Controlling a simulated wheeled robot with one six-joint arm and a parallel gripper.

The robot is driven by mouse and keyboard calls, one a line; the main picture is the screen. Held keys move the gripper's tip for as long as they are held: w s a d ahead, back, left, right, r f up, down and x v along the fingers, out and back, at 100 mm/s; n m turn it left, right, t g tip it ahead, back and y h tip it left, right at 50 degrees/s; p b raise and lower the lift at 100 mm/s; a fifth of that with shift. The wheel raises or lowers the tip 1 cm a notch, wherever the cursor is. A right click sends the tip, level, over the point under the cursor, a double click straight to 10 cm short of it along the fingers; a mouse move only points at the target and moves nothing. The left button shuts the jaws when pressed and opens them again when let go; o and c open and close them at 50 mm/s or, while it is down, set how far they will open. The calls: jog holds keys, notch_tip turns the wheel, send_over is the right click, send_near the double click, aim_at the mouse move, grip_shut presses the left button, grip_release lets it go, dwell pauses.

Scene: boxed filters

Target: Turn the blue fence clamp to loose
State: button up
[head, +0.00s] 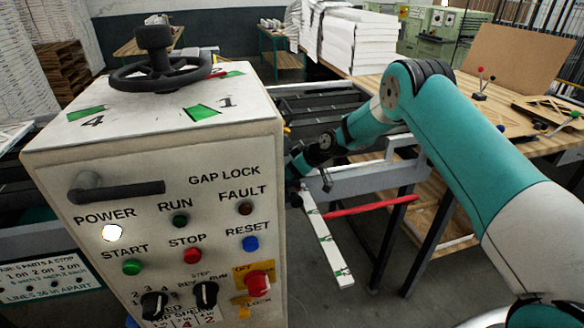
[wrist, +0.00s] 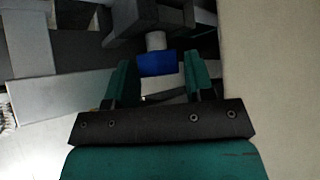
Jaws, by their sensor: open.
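The blue fence clamp (wrist: 157,63) shows in the wrist view as a small blue block with a pale round stub above it. My gripper (wrist: 160,76) is open, with one green finger on each side of the blue clamp. I cannot tell whether either finger touches it; gaps show on both sides in the picture. The clamp's loose or tight marking does not show. In the head view the clamp is not visible, and the end of my arm is mostly hidden behind the control cabinet.
A white control cabinet (head: 150,185) with buttons, knobs and a handwheel (head: 152,72) stands close at the left. A red bar (head: 370,205) and a pale rail with green marks (head: 326,240) lie below my arm. A wooden table (head: 535,130) stands at the right.

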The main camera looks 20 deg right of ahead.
jog(key=c, duration=0.7)
jog(key=shift+o, duration=0.2)
jog(key=n+b, duration=0.1)
jog(key=b, duration=0.2)
jog(key=shift+w+f+g+y, duration=0.1)
jog(key=shift+f+g+y, duration=0.2)
jog(key=shift+f, duration=0.1)
jog(key=n+b, duration=0.1)
jog(key=b, duration=0.1)
jog(key=shift+r+g+y+b, duration=0.1)
jog(key=shift+g+y+b, duration=0.2)
jog(key=shift+r+n+g+b, duration=0.25)
jog(key=shift+n+g+b, duration=0.05)
jog(key=shift+n, duration=0.2)
jog(key=shift+r, duration=0.1)
jog(key=o, duration=0.7)
jog(key=shift+c, duration=0.2)
jog(key=shift+d, duration=0.15)
